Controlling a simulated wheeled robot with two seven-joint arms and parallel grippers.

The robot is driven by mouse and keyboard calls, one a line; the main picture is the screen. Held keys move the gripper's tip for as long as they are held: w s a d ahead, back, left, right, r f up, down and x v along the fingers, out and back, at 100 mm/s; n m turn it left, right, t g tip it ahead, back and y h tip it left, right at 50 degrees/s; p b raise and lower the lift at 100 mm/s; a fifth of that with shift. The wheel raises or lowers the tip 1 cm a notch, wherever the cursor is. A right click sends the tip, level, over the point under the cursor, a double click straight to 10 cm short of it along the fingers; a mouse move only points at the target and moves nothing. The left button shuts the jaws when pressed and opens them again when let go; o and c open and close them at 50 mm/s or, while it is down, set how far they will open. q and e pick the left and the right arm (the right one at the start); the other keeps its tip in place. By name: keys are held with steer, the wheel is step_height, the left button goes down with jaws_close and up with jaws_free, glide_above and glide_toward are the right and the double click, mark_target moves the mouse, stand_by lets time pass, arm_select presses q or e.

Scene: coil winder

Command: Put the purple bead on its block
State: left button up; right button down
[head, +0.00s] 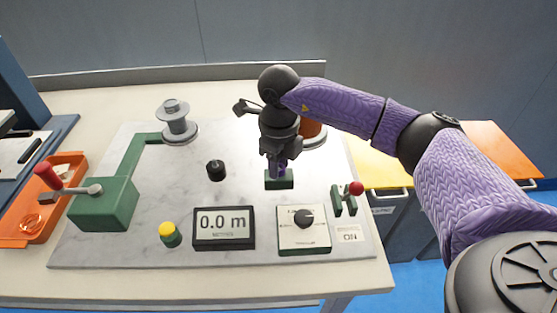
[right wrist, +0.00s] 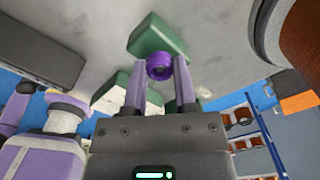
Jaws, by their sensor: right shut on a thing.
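The purple bead (right wrist: 159,67) is between the two fingertips of my right gripper (right wrist: 160,72) in the right wrist view. The gripper is shut on it. A green block (right wrist: 155,38) lies just beyond the bead in that view. In the head view my right gripper (head: 282,167) points down at the small green block (head: 279,181) on the grey plate. The bead is hard to make out there, and I cannot tell whether it touches the block. My left gripper is not in view.
A copper-coloured spool (head: 313,130) stands behind my right wrist. A black knob (head: 216,170), a display (head: 224,228), a dial box (head: 304,230) and a red-knobbed lever (head: 347,196) surround the block. A green crank box (head: 104,204) and orange tray (head: 56,190) are at left.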

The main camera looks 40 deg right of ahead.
steer(key=shift+f, duration=0.2)
steer(key=shift+c, duration=1.7)
jaws_free()
steer(key=shift+r, duration=0.15)
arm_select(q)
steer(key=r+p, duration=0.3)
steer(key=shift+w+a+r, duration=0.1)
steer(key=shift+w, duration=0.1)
arm_select(e)
step_height(320, 180, up, 10)
